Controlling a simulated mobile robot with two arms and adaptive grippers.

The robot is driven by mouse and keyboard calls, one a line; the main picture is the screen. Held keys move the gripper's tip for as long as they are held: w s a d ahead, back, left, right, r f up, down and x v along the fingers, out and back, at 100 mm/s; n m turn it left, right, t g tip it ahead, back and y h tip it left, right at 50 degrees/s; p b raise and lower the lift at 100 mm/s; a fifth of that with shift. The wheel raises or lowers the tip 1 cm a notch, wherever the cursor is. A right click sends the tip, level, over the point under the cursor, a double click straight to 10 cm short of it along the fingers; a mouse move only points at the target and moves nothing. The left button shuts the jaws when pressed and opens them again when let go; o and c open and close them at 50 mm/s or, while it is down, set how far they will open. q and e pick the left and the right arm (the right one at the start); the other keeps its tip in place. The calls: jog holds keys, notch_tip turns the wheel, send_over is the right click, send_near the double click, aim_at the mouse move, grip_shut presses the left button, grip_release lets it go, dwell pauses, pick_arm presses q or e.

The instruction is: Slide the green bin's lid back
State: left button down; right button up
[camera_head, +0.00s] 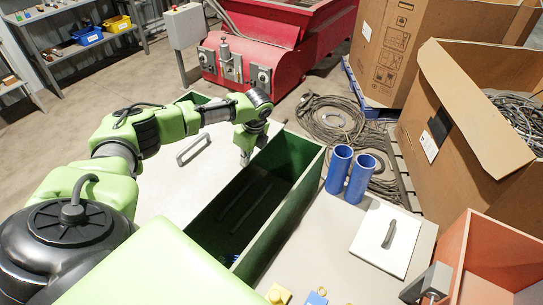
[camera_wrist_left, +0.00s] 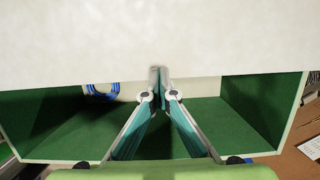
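The green bin (camera_head: 310,185) stands open in the middle of the head view, its inside mostly dark. Its pale lid (camera_head: 180,185), with a grey bar handle (camera_head: 193,149), lies to the left, partly hidden by my left arm. My left gripper (camera_head: 245,160) points down at the lid's bin-side edge. In the left wrist view, the gripper (camera_wrist_left: 160,75) has its fingertips together against the lid's edge (camera_wrist_left: 160,40); I see nothing gripped between them. The green bin (camera_wrist_left: 250,105) shows below, with a blue cable coil (camera_wrist_left: 103,90). My right gripper is not in view.
An orange bin (camera_head: 490,260) and cardboard boxes (camera_head: 470,120) stand further right. Yellow and blue pieces (camera_head: 300,296) lie at the front.

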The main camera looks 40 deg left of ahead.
aim_at(211, 148)
pick_arm(q)
jog(key=a, duration=0.4)
jog(key=a+b, duration=0.1)
jog(key=a, duration=0.3)
jog(key=s+a+b, duration=0.1)
jog(key=a, duration=0.4)
jog(key=shift+s+f, duration=0.1)
jog(key=shift+f, duration=0.2)
jog(key=shift+a+r, duration=0.1)
jog(key=shift+a, duration=0.7)
